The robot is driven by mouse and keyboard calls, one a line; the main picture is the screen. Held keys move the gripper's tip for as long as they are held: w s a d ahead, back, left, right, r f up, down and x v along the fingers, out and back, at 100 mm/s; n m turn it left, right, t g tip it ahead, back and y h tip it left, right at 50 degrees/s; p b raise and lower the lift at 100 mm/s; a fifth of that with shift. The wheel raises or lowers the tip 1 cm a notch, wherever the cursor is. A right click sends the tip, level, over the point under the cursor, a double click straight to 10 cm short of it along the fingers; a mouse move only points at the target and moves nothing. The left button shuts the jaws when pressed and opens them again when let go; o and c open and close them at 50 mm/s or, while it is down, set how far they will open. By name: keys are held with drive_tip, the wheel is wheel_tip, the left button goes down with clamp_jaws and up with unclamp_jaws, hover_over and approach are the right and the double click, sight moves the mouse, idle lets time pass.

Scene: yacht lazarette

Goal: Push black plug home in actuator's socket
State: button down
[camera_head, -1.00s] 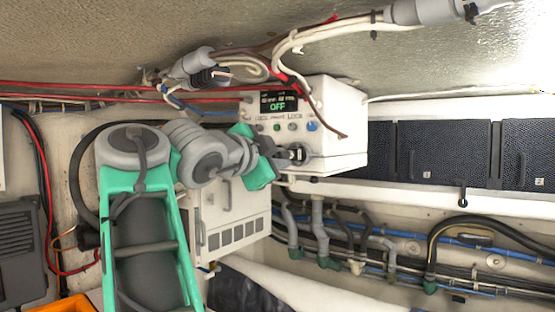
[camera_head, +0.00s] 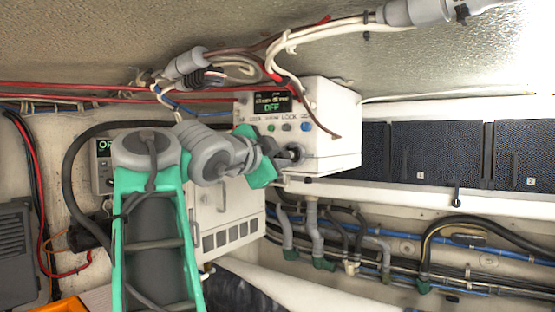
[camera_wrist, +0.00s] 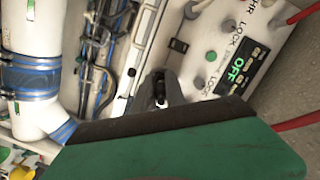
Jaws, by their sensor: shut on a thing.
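The actuator is a white box (camera_head: 335,130) with a green "OFF" display and a row of buttons on its front. My gripper (camera_head: 283,159) is at the lower front of this box. It is shut on the black plug (camera_head: 294,154), a small dark piece against the box's lower face. The socket is hidden behind the plug and the gripper, so I cannot tell how deep the plug sits. In the wrist view the grey fingers (camera_wrist: 166,92) close around a dark piece beside the panel (camera_wrist: 215,50). A green part of my gripper fills the lower part of that view.
A white vented cabinet (camera_head: 232,225) is below the actuator. Red cables and white cable bundles (camera_head: 290,45) hang above and in front of it. Dark panels (camera_head: 440,152) line the right wall, with hoses and pipes below. A second display unit (camera_head: 104,165) is behind my arm.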

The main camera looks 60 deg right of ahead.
drive_tip(key=c, duration=1.3)
unclamp_jaws()
drive_tip(key=a, duration=0.7)
drive_tip(key=shift+a+r+b, duration=0.3)
drive_tip(key=shift+a+b, duration=0.05)
drive_tip(key=shift+w, duration=0.1)
